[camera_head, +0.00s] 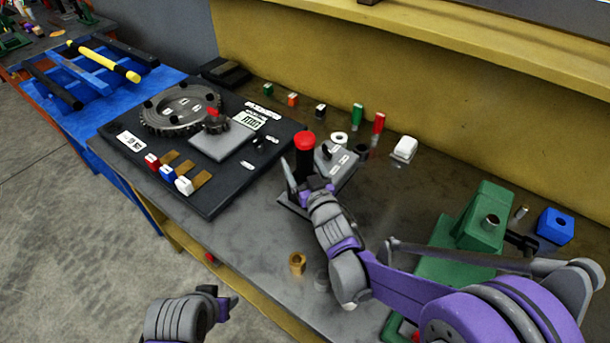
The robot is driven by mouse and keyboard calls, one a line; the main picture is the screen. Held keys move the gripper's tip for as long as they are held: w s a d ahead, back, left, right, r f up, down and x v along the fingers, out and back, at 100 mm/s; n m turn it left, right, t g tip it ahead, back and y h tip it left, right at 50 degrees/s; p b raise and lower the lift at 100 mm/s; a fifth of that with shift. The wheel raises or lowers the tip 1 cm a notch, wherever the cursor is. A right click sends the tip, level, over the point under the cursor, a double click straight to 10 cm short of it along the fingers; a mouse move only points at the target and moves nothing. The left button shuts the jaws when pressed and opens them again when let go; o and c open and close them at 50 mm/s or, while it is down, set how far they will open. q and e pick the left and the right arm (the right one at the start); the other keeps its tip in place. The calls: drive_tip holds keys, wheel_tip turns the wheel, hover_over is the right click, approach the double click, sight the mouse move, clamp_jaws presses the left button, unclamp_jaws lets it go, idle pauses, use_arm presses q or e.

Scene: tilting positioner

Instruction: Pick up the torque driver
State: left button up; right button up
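An upright black cylinder with a red cap (304,142) stands on the bench beside a small grey box-shaped fixture; it looks like the torque driver, though no label shows. My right gripper (306,180) is at the cylinder's lower part, with one grey finger just left of it and a small gap between. The other finger is hard to make out against the fixture, and the cylinder's foot is hidden by the gripper. My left gripper (228,299) is low in the picture, over the floor in front of the bench; its finger opening is not clear.
A dark positioner plate (221,193) with a toothed ring (180,107) lies left of the cylinder. A blue rack (75,85) holds a yellow-and-black rod (104,61). A green vise-like fixture (482,215) stands right. A brass cup (297,263) is near the front edge.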

clamp_jaws()
idle(0.5)
